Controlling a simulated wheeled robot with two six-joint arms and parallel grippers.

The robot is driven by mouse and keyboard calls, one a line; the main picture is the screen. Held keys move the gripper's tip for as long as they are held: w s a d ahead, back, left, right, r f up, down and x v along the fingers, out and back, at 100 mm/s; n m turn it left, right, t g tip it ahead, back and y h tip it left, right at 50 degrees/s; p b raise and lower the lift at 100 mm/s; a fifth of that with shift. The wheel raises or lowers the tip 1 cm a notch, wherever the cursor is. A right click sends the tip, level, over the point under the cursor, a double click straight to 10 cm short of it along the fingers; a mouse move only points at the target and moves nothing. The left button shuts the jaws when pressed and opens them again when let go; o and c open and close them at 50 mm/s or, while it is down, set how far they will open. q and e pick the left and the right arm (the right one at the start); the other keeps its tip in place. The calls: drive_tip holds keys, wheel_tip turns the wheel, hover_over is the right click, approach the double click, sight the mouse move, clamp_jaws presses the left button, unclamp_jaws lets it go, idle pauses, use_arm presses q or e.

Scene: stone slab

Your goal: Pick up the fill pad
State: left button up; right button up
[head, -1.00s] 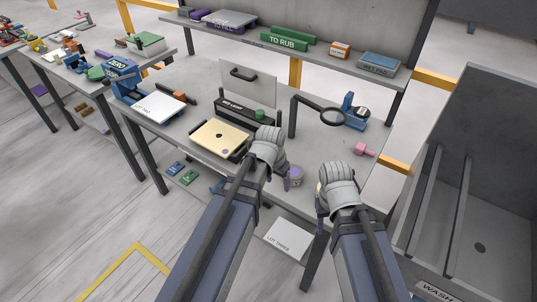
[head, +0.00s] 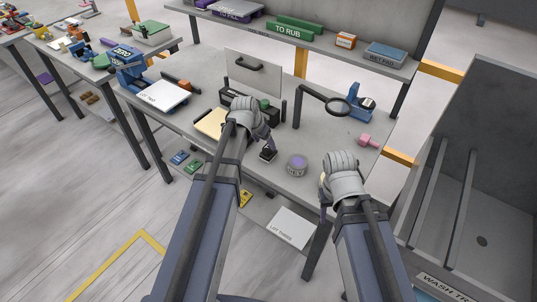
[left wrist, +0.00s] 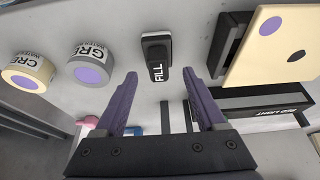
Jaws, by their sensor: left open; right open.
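The fill pad (left wrist: 157,60), a small black block with a white FILL label, lies on the grey slab bench. It sits just past and between the tips of my left gripper (left wrist: 160,78), whose purple fingers are open and empty. In the head view the pad (head: 268,154) shows beside my left gripper (head: 264,140), partly hidden by it. My right gripper (head: 323,192) hangs near the bench's front edge, its fingers mostly hidden behind the wrist.
A round grey tin (head: 297,165) stands right of the pad, and a cream tin (left wrist: 28,74) shows in the wrist view. A cream plate (head: 211,123), the red light box (left wrist: 265,103) and a magnifier (head: 338,107) are near. A wash trough (head: 470,220) is at right.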

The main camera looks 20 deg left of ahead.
sight(269, 151)
use_arm(q)
drive_tip(key=shift+b+x, duration=2.3)
drive_tip(key=shift+x, duration=0.35)
drive_tip(key=shift+w+d+r, duration=0.1)
drive_tip(key=shift+d+r, duration=0.1)
clamp_jaws()
